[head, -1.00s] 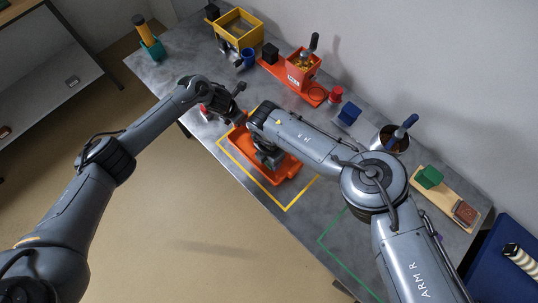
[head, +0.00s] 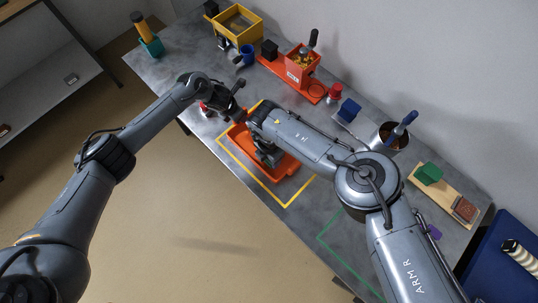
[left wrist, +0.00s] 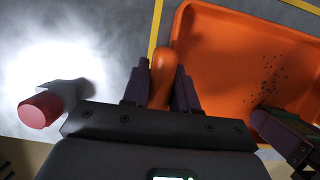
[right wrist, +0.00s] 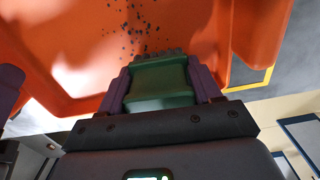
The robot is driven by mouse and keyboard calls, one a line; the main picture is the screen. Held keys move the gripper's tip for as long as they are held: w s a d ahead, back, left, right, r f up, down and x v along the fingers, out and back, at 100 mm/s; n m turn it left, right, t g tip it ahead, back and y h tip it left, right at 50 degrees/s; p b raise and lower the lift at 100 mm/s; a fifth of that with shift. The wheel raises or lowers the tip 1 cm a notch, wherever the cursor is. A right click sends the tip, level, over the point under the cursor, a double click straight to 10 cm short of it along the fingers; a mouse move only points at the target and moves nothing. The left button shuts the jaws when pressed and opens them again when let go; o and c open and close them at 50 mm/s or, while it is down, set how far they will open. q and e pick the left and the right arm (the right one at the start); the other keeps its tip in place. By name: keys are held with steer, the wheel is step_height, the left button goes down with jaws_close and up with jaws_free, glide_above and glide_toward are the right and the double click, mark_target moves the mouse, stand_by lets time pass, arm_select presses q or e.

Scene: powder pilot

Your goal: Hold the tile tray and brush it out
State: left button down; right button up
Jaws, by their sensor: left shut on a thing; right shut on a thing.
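The orange tile tray (head: 287,166) lies on the grey table within a yellow outline. Dark specks are scattered on its floor in both wrist views. My left gripper (left wrist: 162,75) is shut on the tray's rounded orange handle (left wrist: 163,68) at one end. My right gripper (right wrist: 160,82) is shut on a green brush (right wrist: 160,85). The brush's dark bristle edge points to the tray floor beside the specks; I cannot tell whether it touches. In the head view my right arm hides much of the tray and the brush.
A board (head: 447,190) with blocks is right. A green outline (head: 330,252) is empty.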

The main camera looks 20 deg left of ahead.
steer(key=shift+f, duration=0.45)
steer(key=shift+w+d+r, duration=0.1)
steer(key=shift+w+d, duration=0.25)
steer(key=shift+w, duration=0.25)
steer(key=shift+w+d, duration=0.3)
steer(key=shift+w, duration=0.25)
steer(key=shift+w+d+f, duration=0.1)
steer(key=shift+w+d, duration=0.3)
steer(key=shift+w, duration=0.2)
steer(key=shift+w+d+f, duration=0.1)
steer(key=shift+w+d, duration=0.25)
steer(key=shift+w, duration=0.25)
steer(key=shift+f, duration=0.1)
steer(key=shift+s+a, duration=0.3)
steer(key=shift+s, duration=0.5)
steer(key=shift+s+a+r, duration=0.2)
steer(key=shift+s+a, duration=0.3)
steer(key=shift+s, duration=0.35)
steer(key=shift+s+a+r, duration=0.15)
steer(key=shift+s+a, duration=0.35)
steer(key=shift+s, duration=0.35)
